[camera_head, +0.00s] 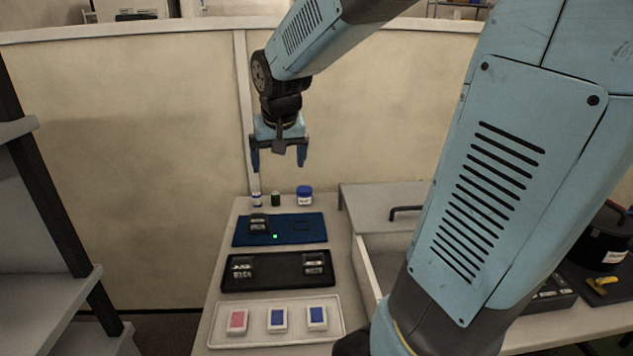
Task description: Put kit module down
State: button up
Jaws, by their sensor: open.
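My gripper (279,160) is open and empty. It hangs fingers-down in the air above the far end of the table, near the back wall. A dark module (258,223) with a pale label sits on the blue mat (310,220), toward its left side. Two similar dark modules, one at left (242,267) and one at right (314,263), sit in the black tray (277,272). Which of these is the kit module I cannot tell.
A white tray (257,340) in front holds a red-topped block (237,321) and two blue-topped blocks. A blue-lidded jar (304,195) and two small bottles stand at the back. A partly open bin (380,240) with a dark handle is at right. Shelving (45,300) stands at left.

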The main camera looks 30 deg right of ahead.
jog(key=s+r+n+t, duration=0.1)
jog(key=s+r+n, duration=0.1)
jog(key=s, duration=1.6)
jog(key=shift+r+y, duration=0.35)
jog(key=shift+y, duration=0.05)
dwell(0.7)
